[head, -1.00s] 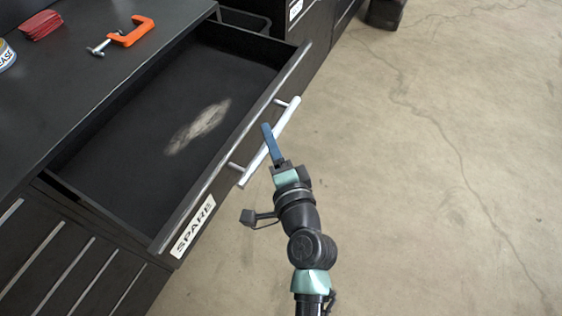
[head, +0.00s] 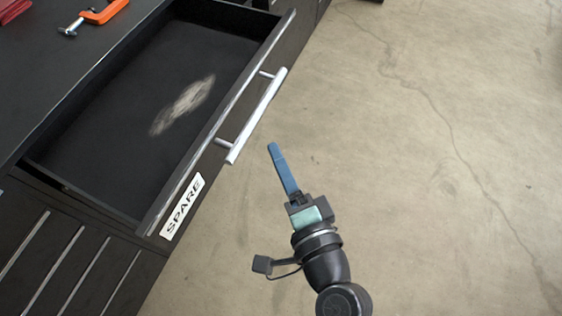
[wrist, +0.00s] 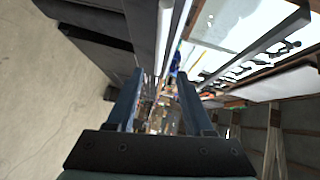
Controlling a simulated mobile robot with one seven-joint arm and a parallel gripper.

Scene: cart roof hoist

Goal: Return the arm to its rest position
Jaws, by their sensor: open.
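My gripper (head: 281,168) is in the middle of the head view, over the bare floor and to the right of the drawer handle, clear of it. In the wrist view its two blue fingers (wrist: 157,104) stand apart with nothing between them. The drawer labelled SPARE (head: 183,206) is pulled open. Its silver bar handle (head: 257,115) is free. The drawer's dark floor (head: 110,130) holds nothing but a pale worn patch.
An orange clamp (head: 103,12) lies on the dark cabinet top (head: 60,70), beside a partly seen red item (head: 12,9). Closed drawers are below at left. The concrete floor (head: 440,150) on the right is clear.

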